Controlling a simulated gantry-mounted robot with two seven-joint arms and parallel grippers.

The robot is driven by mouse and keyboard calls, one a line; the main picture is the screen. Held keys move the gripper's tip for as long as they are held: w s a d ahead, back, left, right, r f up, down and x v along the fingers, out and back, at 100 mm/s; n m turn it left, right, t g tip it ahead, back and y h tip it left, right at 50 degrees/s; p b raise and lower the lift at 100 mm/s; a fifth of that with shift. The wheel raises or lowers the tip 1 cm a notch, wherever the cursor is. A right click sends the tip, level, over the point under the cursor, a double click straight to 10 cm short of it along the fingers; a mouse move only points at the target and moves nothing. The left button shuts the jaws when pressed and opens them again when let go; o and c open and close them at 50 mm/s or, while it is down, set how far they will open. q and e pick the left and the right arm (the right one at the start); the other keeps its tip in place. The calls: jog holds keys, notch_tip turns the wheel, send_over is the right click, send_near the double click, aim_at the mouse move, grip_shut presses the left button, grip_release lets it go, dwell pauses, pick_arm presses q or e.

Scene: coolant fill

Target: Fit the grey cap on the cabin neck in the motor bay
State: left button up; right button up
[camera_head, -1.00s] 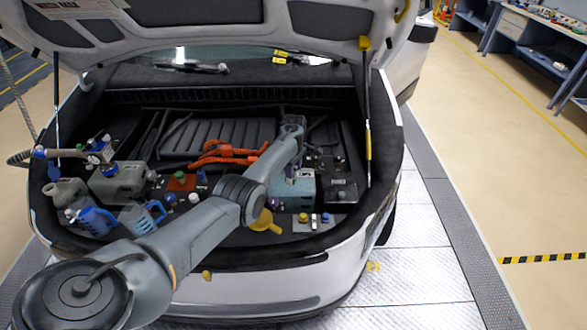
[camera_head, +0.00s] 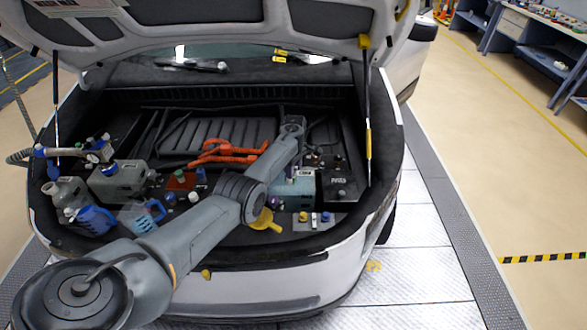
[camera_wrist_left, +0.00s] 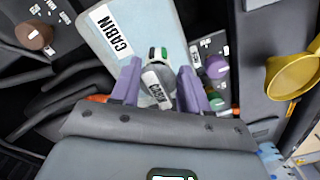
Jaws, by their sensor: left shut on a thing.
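My left gripper (camera_wrist_left: 160,69) has purple fingers shut on the grey cap (camera_wrist_left: 165,72), seen in the left wrist view. A white label with dark lettering shows at the cap. The pale blue cabin tank (camera_wrist_left: 135,32), marked CABIN, lies just beyond the fingers; it also shows in the head view (camera_head: 298,186), partly behind my left arm. The cabin neck cannot be made out clearly, and I cannot tell whether the cap touches it. In the head view my forearm hides the left fingers. My right gripper is not in view.
A yellow funnel (camera_wrist_left: 291,74) stands near the tank. A purple cap (camera_wrist_left: 217,67) and a brown cap (camera_wrist_left: 34,37) sit nearby. Orange cables (camera_head: 225,152) cross the bay's middle. The raised hood (camera_head: 220,35) hangs above.

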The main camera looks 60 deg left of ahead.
pick_arm(q)
jog(key=shift+f+b, duration=0.85)
jog(key=shift+f, duration=0.25)
jog(key=o, duration=1.2)
jog(key=shift+r, duration=0.1)
notch_tip(320, 180, up, 10)
jog(key=shift+w+f+p, duration=0.1)
jog(key=shift+w+p, duration=0.05)
jog(key=shift+p, duration=1.05)
jog(key=shift+r, duration=0.5)
